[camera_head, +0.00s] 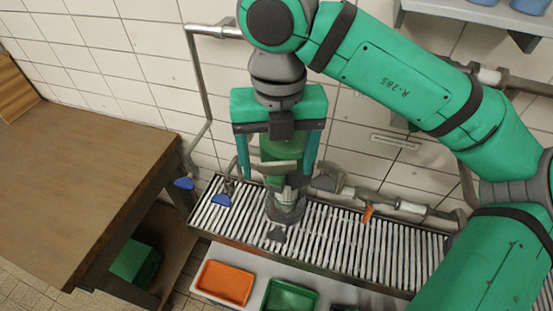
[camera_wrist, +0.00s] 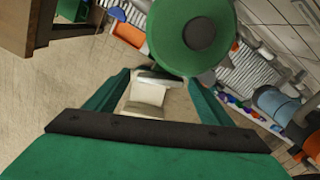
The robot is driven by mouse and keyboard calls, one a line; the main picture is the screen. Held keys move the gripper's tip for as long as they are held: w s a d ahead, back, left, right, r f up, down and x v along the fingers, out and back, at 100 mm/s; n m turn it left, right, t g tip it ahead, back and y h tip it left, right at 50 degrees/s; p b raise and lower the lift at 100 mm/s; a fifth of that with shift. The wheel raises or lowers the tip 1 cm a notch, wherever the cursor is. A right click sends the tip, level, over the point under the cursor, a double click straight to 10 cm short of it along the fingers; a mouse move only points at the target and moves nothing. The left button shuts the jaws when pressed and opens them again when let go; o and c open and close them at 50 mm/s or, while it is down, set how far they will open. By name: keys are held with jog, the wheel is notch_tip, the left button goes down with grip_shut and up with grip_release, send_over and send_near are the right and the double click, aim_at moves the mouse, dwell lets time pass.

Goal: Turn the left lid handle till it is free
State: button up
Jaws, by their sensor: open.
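My gripper (camera_head: 277,172) points down over the grated channel in front of the tiled wall, its two green fingers spread wide. In the head view a green vessel (camera_head: 280,147) shows between the fingers, with a pale bar-like part (camera_head: 280,167) across it that may be the lid handle. The wrist view shows a round green body with a grey centre (camera_wrist: 198,33) just beyond the fingertips (camera_wrist: 158,78). A pale block (camera_wrist: 147,96) appears in the finger gap there. I cannot tell whether a finger touches anything. My gripper partly hides the vessel and its handles.
Blue levers (camera_head: 221,201) and an orange lever (camera_head: 368,213) sit on pipes near the grating (camera_head: 335,231). A wooden table (camera_head: 85,185) stands left. An orange tray (camera_head: 225,283) and a green tray (camera_head: 290,297) lie in front. A shelf (camera_head: 480,14) hangs upper right.

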aim_at(278, 165)
notch_tip(278, 165, up, 11)
dwell(0.5)
jog(key=shift+f, duration=0.1)
